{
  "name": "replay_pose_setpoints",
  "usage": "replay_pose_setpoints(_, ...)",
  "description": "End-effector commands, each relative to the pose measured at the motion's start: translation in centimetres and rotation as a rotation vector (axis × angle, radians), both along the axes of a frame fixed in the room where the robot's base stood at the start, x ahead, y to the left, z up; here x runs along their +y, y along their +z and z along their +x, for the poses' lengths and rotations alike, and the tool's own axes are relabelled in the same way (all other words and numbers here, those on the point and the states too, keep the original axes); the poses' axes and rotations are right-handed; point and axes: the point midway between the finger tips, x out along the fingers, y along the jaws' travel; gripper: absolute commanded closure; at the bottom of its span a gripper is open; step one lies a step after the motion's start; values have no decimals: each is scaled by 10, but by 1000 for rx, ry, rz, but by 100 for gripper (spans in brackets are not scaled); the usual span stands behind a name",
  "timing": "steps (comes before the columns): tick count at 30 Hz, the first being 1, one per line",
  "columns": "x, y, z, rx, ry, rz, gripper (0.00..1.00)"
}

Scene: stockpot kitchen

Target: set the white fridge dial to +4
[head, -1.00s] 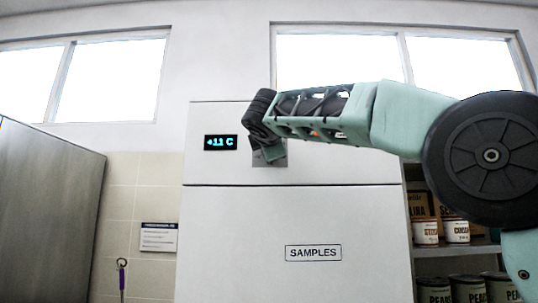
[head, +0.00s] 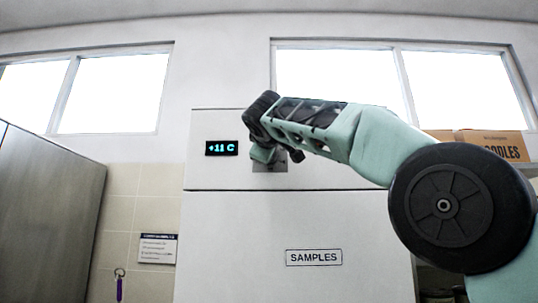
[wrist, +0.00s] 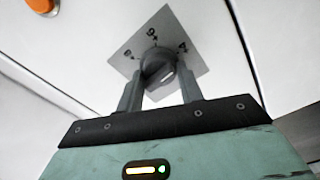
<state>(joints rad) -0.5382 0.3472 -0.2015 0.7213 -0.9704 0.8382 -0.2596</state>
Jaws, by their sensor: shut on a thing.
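The white fridge (head: 230,240) stands ahead, with a lit display (head: 222,148) that reads about +11 C. Its dark round dial (wrist: 157,64) sits on a grey plate (wrist: 184,70) in the wrist view. Small marks surround the dial; a 6 at the top and a 4 at the right look readable, the left one is unclear. A pale mark shows on the dial's lower right. My gripper (wrist: 160,76) is shut on the dial, one finger on each side. In the head view my gripper (head: 264,154) covers the dial and part of the plate.
An orange round button (wrist: 41,4) shows on the panel at the wrist view's upper left. A SAMPLES label (head: 314,257) is on the lower fridge door. A grey cabinet (head: 45,210) stands left. A noodles box (head: 490,143) is at the right, behind my arm.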

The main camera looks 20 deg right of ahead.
Motion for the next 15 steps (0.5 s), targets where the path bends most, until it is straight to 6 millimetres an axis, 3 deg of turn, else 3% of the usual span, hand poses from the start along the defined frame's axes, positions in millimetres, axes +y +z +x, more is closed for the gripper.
replay_pose_setpoints(15,-1,-1,0,-20,-2,70,86)
